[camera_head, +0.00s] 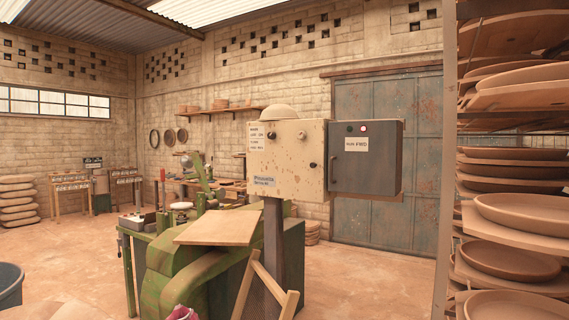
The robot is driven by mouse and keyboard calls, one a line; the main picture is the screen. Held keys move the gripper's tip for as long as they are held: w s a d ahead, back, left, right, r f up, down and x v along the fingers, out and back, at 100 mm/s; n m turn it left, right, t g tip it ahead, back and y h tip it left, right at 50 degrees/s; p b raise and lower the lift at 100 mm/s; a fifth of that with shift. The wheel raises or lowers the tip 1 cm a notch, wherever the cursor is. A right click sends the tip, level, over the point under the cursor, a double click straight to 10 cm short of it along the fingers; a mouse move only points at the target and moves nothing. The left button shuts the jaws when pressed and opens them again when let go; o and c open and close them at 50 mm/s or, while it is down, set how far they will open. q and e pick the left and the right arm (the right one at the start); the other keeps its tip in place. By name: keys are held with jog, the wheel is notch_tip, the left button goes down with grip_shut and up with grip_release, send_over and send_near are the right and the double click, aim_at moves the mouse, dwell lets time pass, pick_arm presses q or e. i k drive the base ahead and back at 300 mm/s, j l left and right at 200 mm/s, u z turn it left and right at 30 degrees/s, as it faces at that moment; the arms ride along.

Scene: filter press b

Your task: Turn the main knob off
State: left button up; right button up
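A beige control box (288,182) stands on a dark post in the middle of the view. A grey box (353,175) is joined to its right side. I cannot tell which knob is the main one or how any is turned. Neither gripper is in view.
A green machine (172,272) with a tan board (218,228) stands before the box, with a wooden frame (262,285) beside it. A rack of round clay pieces (518,262) fills the right side. The floor before the grey metal door (388,160) looks clear.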

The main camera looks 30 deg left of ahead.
aim_at(271, 136)
jog(key=u, duration=0.65)
jog(key=i+j+u, duration=0.1)
jog(key=i+u, duration=0.45)
jog(key=i, duration=0.2)
